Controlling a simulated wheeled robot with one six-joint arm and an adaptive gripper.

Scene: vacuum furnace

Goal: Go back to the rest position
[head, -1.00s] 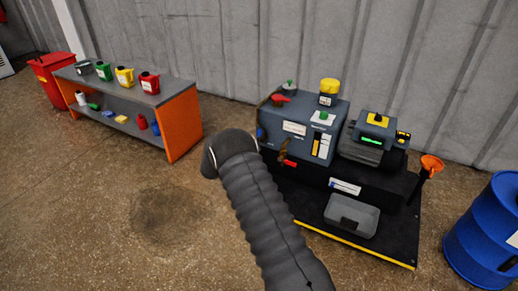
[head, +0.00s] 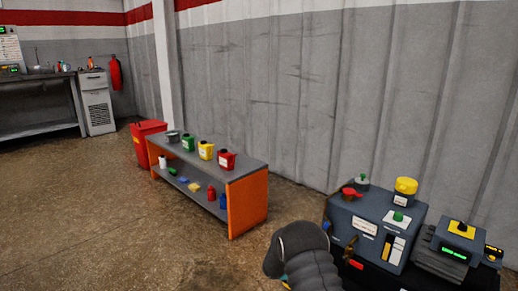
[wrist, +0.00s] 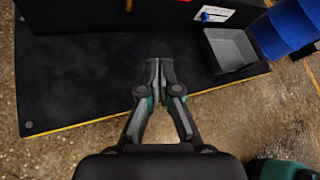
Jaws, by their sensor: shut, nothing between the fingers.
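My gripper (wrist: 160,88) is shut and empty in the wrist view, its fingertips together. It hangs over the front part of a black platform (wrist: 90,75) with a yellow front edge. In the head view my dark sleeved arm shows at the bottom, left of the grey furnace unit (head: 374,232); the gripper itself cannot be made out there. The unit carries a red handle, a green knob and a yellow-capped part on top. A smaller grey device (head: 452,250) with a green display stands to its right.
A grey tray (wrist: 231,50) sits on the platform's right, with a blue drum (wrist: 285,27) beyond. An orange-ended shelf (head: 248,203) holds several coloured containers. A red bin (head: 147,143) stands behind it. A bench (head: 40,130) is at far left. The left floor is open.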

